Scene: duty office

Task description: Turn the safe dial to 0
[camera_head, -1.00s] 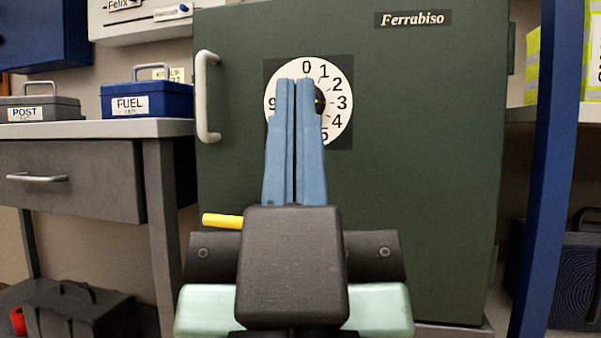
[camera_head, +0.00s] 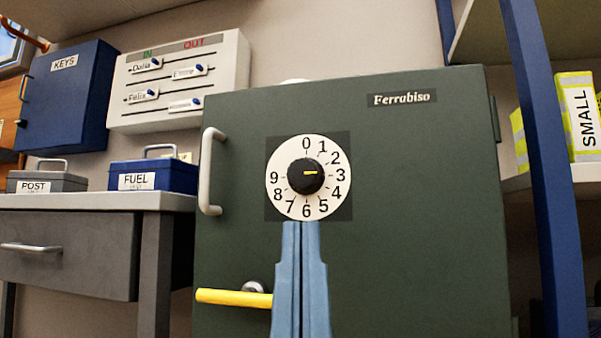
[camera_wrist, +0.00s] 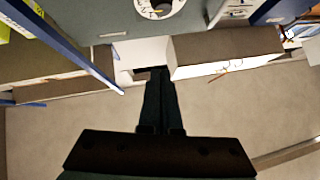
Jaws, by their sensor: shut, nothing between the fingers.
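The green safe (camera_head: 420,220) fills the middle of the head view. Its round white dial (camera_head: 306,208) carries numbers, with 0 at the top. The black knob (camera_head: 300,184) at its centre has a yellow pointer, which points right, about toward 3. My gripper (camera_head: 301,223) has its blue fingers shut together and empty. The fingertips show just below the dial in the head view; the gap in depth is unclear. In the wrist view, my gripper (camera_wrist: 159,72) shows dark, and the dial (camera_wrist: 176,5) is cut off at the top edge.
A pale upright handle (camera_head: 206,170) is on the safe's left, and a yellow lever (camera_head: 232,298) is lower down, beside my fingers. A desk (camera_head: 75,250) with the POST box (camera_head: 45,181) and FUEL box (camera_head: 155,176) is left. A blue post (camera_head: 545,150) stands right.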

